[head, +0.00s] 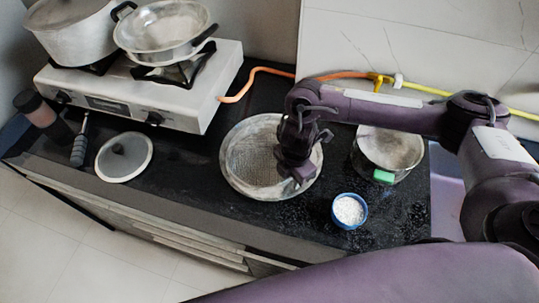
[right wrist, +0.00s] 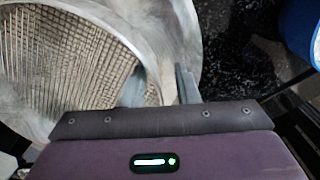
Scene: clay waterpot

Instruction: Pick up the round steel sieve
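The round steel sieve (head: 240,163) lies on the black counter, its mesh facing up. My right gripper (head: 298,182) is over the sieve's right front edge and hides part of it. In the right wrist view, the mesh (right wrist: 75,65) fills the left side and the sieve's pale rim runs between my two right fingers (right wrist: 160,88). One finger is on the mesh side and the other on the outer side, with a visible gap between them. Contact with the rim cannot be made out. My left gripper is not in view.
A blue bowl of white grains (head: 349,210) stands right of the sieve, near the front edge. A steel pot (head: 390,148) is behind it. A lid (head: 124,157) lies left of the sieve. The stove (head: 140,88) with pans stands behind left.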

